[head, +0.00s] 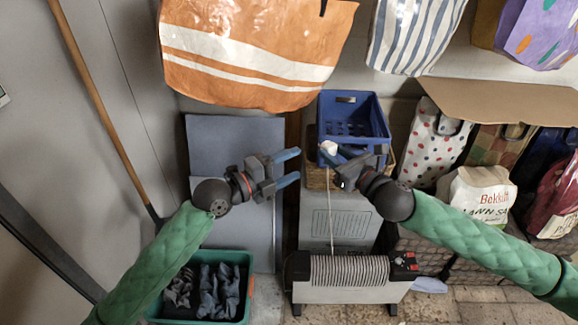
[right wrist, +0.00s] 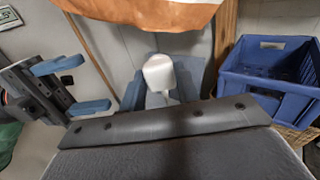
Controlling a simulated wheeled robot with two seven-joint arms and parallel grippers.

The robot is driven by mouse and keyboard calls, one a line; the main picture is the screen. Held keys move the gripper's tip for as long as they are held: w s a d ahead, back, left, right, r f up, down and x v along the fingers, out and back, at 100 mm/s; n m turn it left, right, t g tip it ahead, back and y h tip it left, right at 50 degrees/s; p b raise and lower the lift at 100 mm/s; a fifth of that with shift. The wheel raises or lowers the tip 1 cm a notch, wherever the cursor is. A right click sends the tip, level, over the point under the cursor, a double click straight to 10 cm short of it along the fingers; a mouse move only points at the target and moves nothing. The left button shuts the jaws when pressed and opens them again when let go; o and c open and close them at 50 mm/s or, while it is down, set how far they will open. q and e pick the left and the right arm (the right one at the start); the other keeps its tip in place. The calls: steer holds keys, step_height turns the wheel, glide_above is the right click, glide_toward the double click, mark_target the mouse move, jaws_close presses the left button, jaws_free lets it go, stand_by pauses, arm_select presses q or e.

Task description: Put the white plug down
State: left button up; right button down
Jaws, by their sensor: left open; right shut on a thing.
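The white plug (head: 328,148) is held up in front of the blue crate in the head view, with its cord (head: 330,205) hanging down to the heater (head: 348,275). My right gripper (head: 332,153) is shut on it. In the right wrist view the white plug (right wrist: 159,73) shows between the blue fingertips, beyond the dark gripper body. My left gripper (head: 296,167) is open and empty, to the left of the plug. Its blue fingers also show at the left of the right wrist view (right wrist: 75,87).
A blue crate (head: 352,98) stands on a wicker basket behind my right gripper, above a grey box (head: 338,222). A green bin (head: 248,285) with dark cloths is at lower left. An orange bag (head: 255,45) hangs above.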

mark_target(329, 150)
arm_select(q)
steer(key=shift+w+d, duration=0.1)
steer(key=shift+x, duration=5.9)
steer(key=c, duration=1.1)
arm_select(e)
steer(key=c, duration=0.9)
jaws_free()
steer(key=shift+c, duration=0.2)
